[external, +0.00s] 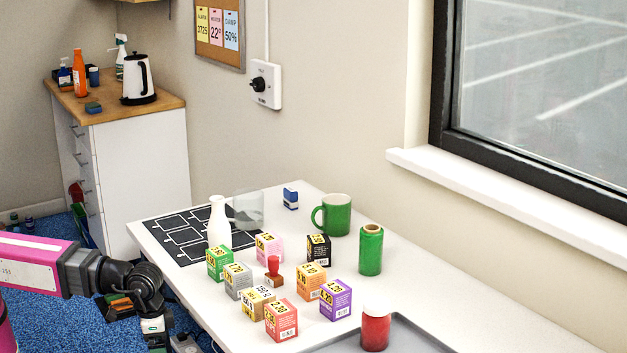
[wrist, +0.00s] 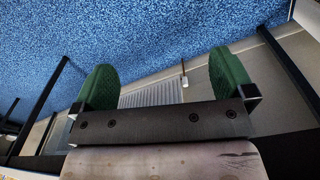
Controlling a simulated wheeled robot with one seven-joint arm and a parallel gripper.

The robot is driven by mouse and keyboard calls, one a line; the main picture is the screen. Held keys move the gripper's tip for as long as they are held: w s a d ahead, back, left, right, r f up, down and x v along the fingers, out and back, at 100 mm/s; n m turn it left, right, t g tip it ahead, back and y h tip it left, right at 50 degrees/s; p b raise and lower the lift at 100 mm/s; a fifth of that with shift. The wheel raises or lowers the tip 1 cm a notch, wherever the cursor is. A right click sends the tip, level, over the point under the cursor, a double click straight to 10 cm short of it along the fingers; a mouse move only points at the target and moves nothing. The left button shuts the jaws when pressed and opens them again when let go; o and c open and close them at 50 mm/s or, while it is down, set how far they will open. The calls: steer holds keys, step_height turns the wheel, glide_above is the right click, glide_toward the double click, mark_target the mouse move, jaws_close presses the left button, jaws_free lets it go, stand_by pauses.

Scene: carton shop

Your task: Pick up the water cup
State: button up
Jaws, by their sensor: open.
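A clear, see-through cup (external: 249,209) stands on the far part of the white table, at the right edge of the black grid mat, behind the white bottle. A green mug (external: 336,215) with its handle to the left stands to its right. I cannot tell for certain which is the water cup; the clear one looks most like it. My gripper (wrist: 165,84) is open and empty in the wrist view, its two green pads wide apart. In the external view it is low at the table's left side, partly cut off by the frame. No cup shows in the wrist view.
A white bottle (external: 218,222) stands close before the clear cup. Several small coloured boxes (external: 282,319) and a red stamp (external: 274,270) crowd the middle. A green roll (external: 370,250), a red-filled jar (external: 375,330) and a grey tray (external: 412,338) are rightward. Blue floor (wrist: 150,30) fills the wrist view's top.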

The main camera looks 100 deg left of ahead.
step_height(320, 180, up, 7)
steer(key=a+n, duration=0.2)
step_height(320, 180, up, 24)
steer(key=n, duration=0.8)
glide_above(247, 196)
steer(key=w+d, duration=0.2)
steer(key=d, duration=0.2)
steer(key=shift+g, duration=0.3)
steer(key=f, duration=1)
steer(key=shift+s+d+f, duration=0.1)
steer(key=shift+s+f, duration=0.15)
steer(key=shift+s, duration=0.05)
steer(key=c, duration=0.7)
